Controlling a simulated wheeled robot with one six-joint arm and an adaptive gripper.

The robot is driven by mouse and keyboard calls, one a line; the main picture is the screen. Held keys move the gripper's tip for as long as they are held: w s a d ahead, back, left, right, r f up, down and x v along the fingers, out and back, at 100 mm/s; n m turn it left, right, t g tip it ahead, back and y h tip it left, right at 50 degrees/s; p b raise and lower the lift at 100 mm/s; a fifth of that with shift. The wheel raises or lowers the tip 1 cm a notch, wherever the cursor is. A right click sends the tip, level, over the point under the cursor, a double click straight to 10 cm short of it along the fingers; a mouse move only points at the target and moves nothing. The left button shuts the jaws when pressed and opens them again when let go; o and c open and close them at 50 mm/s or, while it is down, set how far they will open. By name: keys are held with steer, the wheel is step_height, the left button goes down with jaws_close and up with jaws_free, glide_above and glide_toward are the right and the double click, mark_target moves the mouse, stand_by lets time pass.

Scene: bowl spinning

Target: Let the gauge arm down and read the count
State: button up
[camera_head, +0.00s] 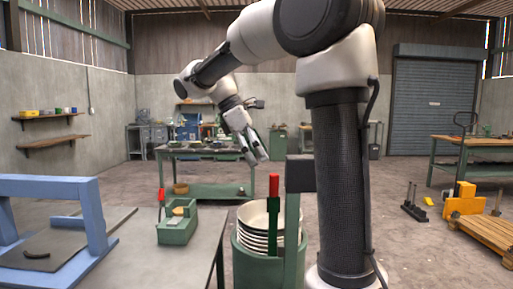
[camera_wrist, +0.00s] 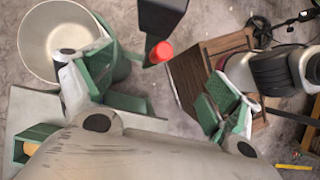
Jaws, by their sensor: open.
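The gauge arm appears to be the green bar with a red grip (camera_head: 273,186), upright in front of the bowl stack in the head view. The red grip (camera_wrist: 162,52) shows nearly end-on in the wrist view, between the fingers in the picture but apart from them. Beside it is a green post (camera_head: 291,238) with a dark head (camera_head: 300,174). White bowls (camera_head: 252,217) are stacked in a green holder (camera_head: 243,266); the top bowl (camera_wrist: 58,38) shows at upper left in the wrist view. My gripper (camera_head: 254,156) (camera_wrist: 160,90) is open and empty above the grip. I see no readable count.
A grey table (camera_head: 135,255) stands left of the holder, with a green box with a red lever (camera_head: 177,230) and a blue frame (camera_head: 92,215). A green workbench (camera_head: 208,153) stands behind. A wooden pallet (camera_head: 487,236) lies at right.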

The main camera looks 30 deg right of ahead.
mark_target(272, 195)
steer(key=x, duration=0.9)
steer(key=shift+a, duration=0.1)
steer(key=shift+w+d, duration=0.4)
steer(key=shift+w, duration=0.3)
steer(key=shift+w+d, duration=0.45)
steer(key=shift+w, duration=0.25)
